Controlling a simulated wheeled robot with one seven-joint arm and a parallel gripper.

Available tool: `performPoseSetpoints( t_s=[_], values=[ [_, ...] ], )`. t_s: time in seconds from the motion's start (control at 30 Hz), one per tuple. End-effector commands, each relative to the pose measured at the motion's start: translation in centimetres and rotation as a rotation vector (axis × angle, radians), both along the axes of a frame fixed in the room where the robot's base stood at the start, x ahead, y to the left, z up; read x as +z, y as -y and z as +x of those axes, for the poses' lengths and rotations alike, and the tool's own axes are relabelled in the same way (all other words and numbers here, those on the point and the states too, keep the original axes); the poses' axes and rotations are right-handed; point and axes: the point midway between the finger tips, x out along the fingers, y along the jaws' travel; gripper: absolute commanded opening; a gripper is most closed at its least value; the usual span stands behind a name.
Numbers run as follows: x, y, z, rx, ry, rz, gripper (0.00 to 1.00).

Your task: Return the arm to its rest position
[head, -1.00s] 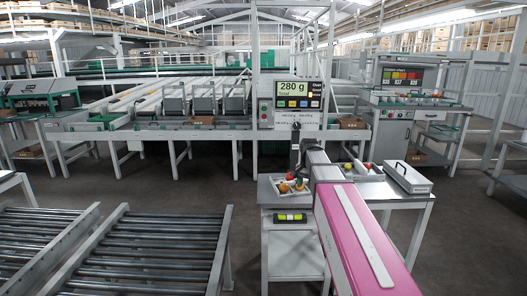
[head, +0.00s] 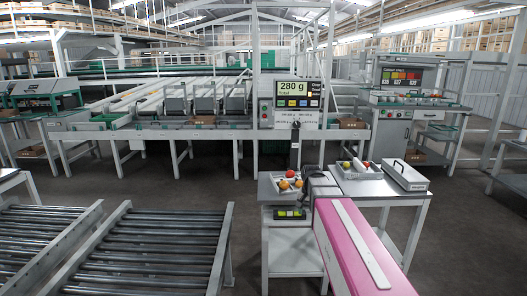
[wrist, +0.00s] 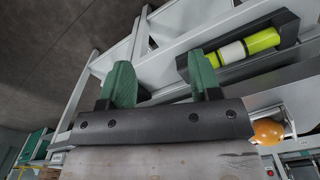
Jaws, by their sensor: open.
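My gripper (wrist: 163,80) shows in the wrist view with its two green fingers apart and nothing between them. In the head view my pink arm reaches forward from the lower right, and the fingers cannot be made out there. A small table (head: 294,231) stands just left of the arm's far end. In the wrist view a dark holder (wrist: 287,26) with a yellow-green and white cylinder (wrist: 249,46) lies beyond the right finger, apart from it. An orange round fruit (wrist: 266,131) shows right of the gripper.
A tray (head: 269,191) with tomatoes sits on the small table. A second table (head: 388,188) to the right bears another tray with fruit and a grey lidded case (head: 405,175). Roller conveyors (head: 150,255) fill the lower left. A scale display (head: 298,94) reads 280 g.

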Motion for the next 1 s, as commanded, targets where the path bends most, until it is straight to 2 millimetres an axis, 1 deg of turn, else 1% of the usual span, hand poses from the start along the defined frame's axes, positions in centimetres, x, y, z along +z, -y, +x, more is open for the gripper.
performPoseSetpoints(
  t_s=[0.03, 0.2, 0.3, 0.4, 0.5, 0.6, 0.67, 1.0],
  values=[
    [-1.4, 0.0, -1.8, 0.028, -0.004, 0.0, 0.58],
    [-5.9, 0.0, -6.7, 0.157, -0.003, 0.0, 0.58],
    [-8.3, 0.0, -9.6, 0.233, -0.003, 0.0, 0.58],
    [-10.0, 0.0, -12.0, 0.298, -0.001, 0.0, 0.58],
    [-11.3, 0.0, -13.7, 0.347, 0.001, -0.001, 0.58],
    [-12.0, 0.0, -14.6, 0.377, 0.001, -0.001, 0.58],
    [-12.2, 0.0, -14.9, 0.386, 0.003, -0.001, 0.58],
    [-12.3, 0.0, -14.9, 0.391, 0.004, -0.002, 0.58]
  ],
)
